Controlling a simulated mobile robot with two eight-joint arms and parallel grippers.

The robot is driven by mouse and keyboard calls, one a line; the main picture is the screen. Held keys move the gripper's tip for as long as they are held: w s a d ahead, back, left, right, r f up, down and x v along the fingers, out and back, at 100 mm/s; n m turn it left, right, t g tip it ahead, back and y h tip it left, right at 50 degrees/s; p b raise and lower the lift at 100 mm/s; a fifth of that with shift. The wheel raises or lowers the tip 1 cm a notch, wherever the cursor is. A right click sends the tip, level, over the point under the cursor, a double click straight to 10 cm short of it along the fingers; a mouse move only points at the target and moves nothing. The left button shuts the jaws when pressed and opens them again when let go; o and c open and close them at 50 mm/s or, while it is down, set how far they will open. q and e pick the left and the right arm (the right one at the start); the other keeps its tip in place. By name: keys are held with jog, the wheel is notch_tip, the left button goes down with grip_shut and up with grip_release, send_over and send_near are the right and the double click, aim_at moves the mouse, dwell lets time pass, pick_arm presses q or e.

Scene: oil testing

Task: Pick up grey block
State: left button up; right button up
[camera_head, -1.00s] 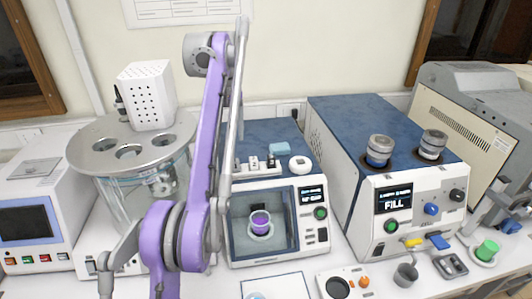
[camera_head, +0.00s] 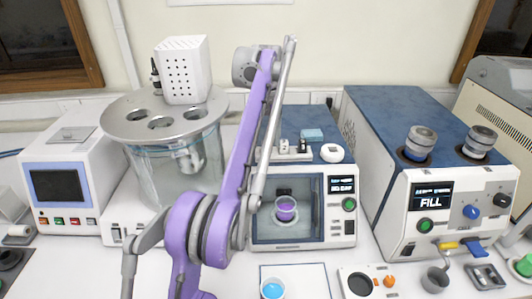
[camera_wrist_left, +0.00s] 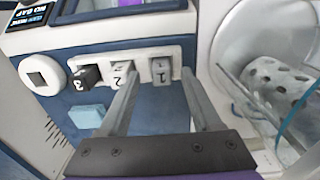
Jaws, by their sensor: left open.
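The grey block (camera_wrist_left: 160,69), marked 1, stands in a white holder (camera_wrist_left: 143,51) on the blue top of a device. A white block (camera_wrist_left: 122,72), marked 2, and a black block (camera_wrist_left: 84,77), marked 3, stand beside it. My left gripper (camera_wrist_left: 158,78) is open and empty in the left wrist view. Its fingers reach toward the holder, one on each side of the grey block as seen from the wrist, and the left finger overlaps the white block. I cannot tell the exact height gap. In the head view the grey block and my left gripper are hidden behind my purple arm.
A light blue piece (camera_head: 312,134) and a white round knob (camera_head: 332,153) sit near the holder. A glass vessel with a metal lid (camera_head: 165,116) stands left of the device.

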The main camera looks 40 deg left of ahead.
aim_at(265, 142)
pick_arm(q)
jog(key=shift+s+f, duration=0.3)
jog(key=shift+f, duration=0.35)
jog(key=shift+w, duration=0.2)
jog(key=shift+c, duration=0.4)
jog(key=shift+w, duration=0.1)
jog(key=shift+c, duration=1.2)
grip_shut()
pick_arm(e)
jog(key=shift+s+f, duration=0.2)
jog(key=shift+f, duration=0.1)
pick_arm(q)
notch_tip(265, 142, up, 10)
jog(key=p, duration=0.3)
jog(key=shift+p, duration=0.4)
pick_arm(e)
jog(key=w+r, duration=0.3)
jog(key=r, duration=0.3)
jog(key=shift+w+t, duration=0.2)
jog(key=shift+t, duration=0.2)
jog(key=shift+s+f, duration=0.1)
jog(key=shift+s, duration=0.05)
